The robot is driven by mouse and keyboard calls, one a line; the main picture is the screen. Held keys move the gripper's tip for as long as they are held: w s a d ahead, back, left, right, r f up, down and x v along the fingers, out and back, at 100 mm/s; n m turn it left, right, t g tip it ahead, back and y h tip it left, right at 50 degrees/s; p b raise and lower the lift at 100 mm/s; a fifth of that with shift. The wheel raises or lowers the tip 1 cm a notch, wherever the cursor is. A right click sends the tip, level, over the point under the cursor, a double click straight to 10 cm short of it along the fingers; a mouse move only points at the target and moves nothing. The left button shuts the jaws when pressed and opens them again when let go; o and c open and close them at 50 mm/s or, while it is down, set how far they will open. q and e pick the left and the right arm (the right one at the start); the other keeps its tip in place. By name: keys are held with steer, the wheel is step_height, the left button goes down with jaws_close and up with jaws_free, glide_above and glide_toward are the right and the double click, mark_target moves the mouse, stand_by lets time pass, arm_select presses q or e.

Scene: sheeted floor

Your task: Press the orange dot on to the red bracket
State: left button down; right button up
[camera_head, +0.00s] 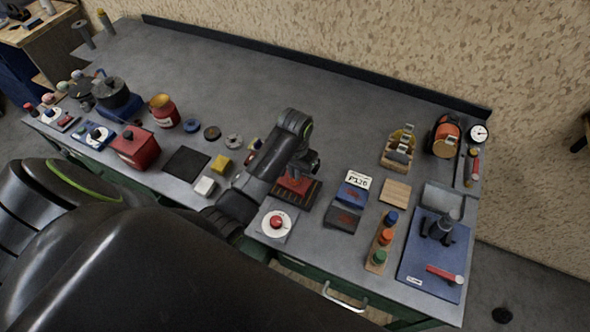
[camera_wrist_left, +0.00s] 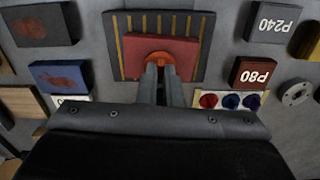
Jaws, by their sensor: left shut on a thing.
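The red bracket (camera_head: 294,185) is a flat red block on a dark striped base (camera_head: 310,199), near the table's front. In the left wrist view the red bracket (camera_wrist_left: 182,51) lies in front of my fingers, on the striped base (camera_wrist_left: 120,24). My left gripper (camera_head: 305,168) is over the bracket, pointing down. In the wrist view its fingers (camera_wrist_left: 161,72) are shut on the orange dot (camera_wrist_left: 160,57), a small round disc, partly hidden by the fingertips. The dot overlaps the bracket's near edge; I cannot tell if they touch. My right gripper is not in view.
A white disc with a red button (camera_head: 277,222) stands just in front. Dark and blue sanding blocks (camera_head: 345,217) and a P120 label (camera_head: 358,180) lie to the right. A wooden rack of coloured knobs (camera_head: 381,240) is further right. The table's back middle is clear.

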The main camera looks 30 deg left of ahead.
arm_select(q)
steer(key=shift+f, duration=0.45)
stand_by(0.5)
steer(key=c, duration=1.5)
jaws_free()
steer(key=shift+r, duration=0.1)
